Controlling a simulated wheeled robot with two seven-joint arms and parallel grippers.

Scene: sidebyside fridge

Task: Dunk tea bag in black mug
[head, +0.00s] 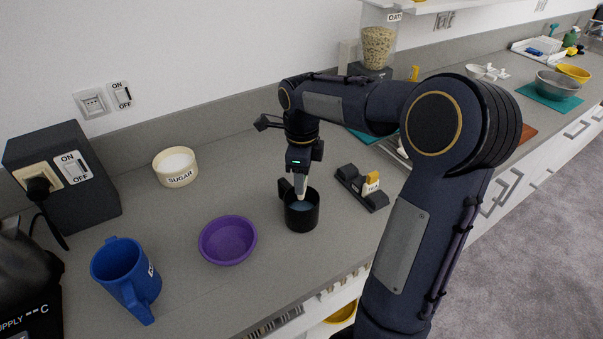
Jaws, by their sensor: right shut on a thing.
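The black mug (301,216) stands upright on the grey counter, near its front edge. Bluish liquid shows inside it. My right gripper (300,188) points down directly above the mug, its fingertips at the mug's mouth. It is shut on a small pale thing (300,203) that hangs into the mug; it looks like the tea bag, though it is small and partly hidden by the fingers and rim. A dark holder (362,190) with a yellow-tabbed piece, its label partly readable as tea, lies to the right of the mug. My left gripper is not in view.
A purple bowl (228,241) sits left of the mug. A blue mug (127,276) stands farther left. A cream sugar bowl (176,167) is behind, near a dark socket box (63,178). Bare counter lies between the sugar bowl and the black mug. An oat dispenser (378,45) stands at the back.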

